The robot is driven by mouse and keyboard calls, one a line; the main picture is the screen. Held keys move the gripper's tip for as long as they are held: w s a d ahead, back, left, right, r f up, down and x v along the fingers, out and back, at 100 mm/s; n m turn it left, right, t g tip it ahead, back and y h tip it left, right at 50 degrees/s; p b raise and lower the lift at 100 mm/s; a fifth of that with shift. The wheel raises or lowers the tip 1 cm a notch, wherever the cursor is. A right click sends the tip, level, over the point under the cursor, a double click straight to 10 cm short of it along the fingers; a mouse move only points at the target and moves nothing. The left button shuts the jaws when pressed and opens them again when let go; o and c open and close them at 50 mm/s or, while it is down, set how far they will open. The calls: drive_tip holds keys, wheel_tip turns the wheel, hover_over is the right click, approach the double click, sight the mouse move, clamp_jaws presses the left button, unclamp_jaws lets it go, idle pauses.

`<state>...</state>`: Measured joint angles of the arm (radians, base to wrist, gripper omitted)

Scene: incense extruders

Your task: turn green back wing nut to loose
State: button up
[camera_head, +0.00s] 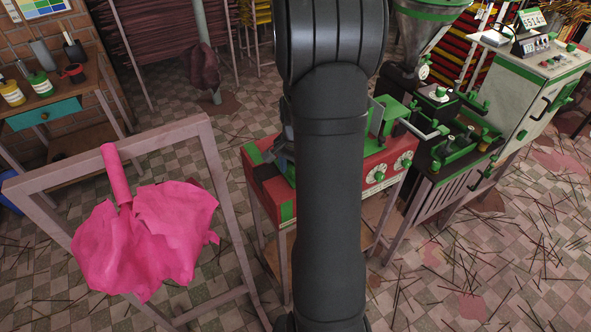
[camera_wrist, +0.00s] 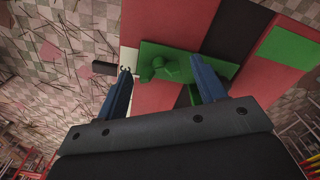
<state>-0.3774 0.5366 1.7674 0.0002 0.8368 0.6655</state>
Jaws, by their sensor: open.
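In the wrist view, a green wing nut (camera_wrist: 160,68) shows small and dark on a green plate (camera_wrist: 218,57), which is fixed to a red machine (camera_wrist: 170,25). My gripper (camera_wrist: 161,66) is open, with one blue-grey finger on each side of the nut. I see a gap between the fingers and the nut, and cannot tell whether either finger touches it. In the head view the red and green machine (camera_head: 268,190) stands in the middle, and my dark arm hides much of it, including the wing nut.
A green machine and a pale control cabinet (camera_head: 534,88) stand close on the right in the head view. A wooden frame (camera_head: 222,190) with pink cloth (camera_head: 150,235) stands at the left. Thin sticks litter the tiled floor (camera_head: 470,270).

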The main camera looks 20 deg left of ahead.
drive_tip(key=c, duration=1)
drive_tip(key=shift+n, duration=3.1)
drive_tip(key=o, duration=1)
